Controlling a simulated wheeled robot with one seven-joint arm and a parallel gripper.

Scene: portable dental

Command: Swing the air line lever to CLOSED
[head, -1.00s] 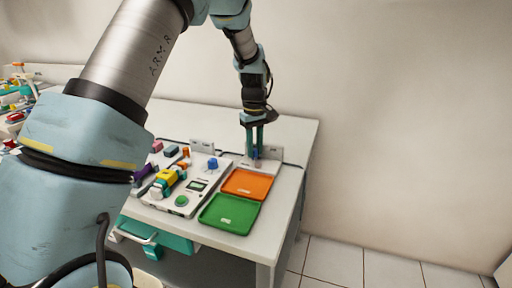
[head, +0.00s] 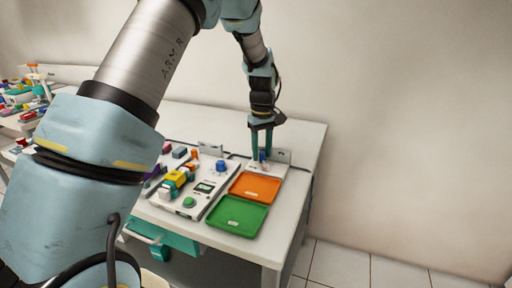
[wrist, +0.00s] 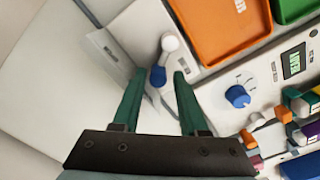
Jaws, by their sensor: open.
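The air line lever (wrist: 158,76) has a blue grip on a pale arm that runs to a round white pivot (wrist: 169,43). It is mounted on a light plate (wrist: 132,38) with small markings too blurred to read. My gripper (wrist: 160,74) is open, with its two green fingers on either side of the blue grip. I cannot tell whether either finger touches it. In the head view my gripper (head: 261,157) points down at the plate behind the orange tray, and the fingers partly hide the lever.
An orange tray (head: 255,188) and a green tray (head: 237,215) lie in front of the lever plate. A white unit with a blue knob (wrist: 238,96) and a display (wrist: 293,63) stands beside them. Coloured blocks (head: 176,180) crowd the left. The table's right side is clear.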

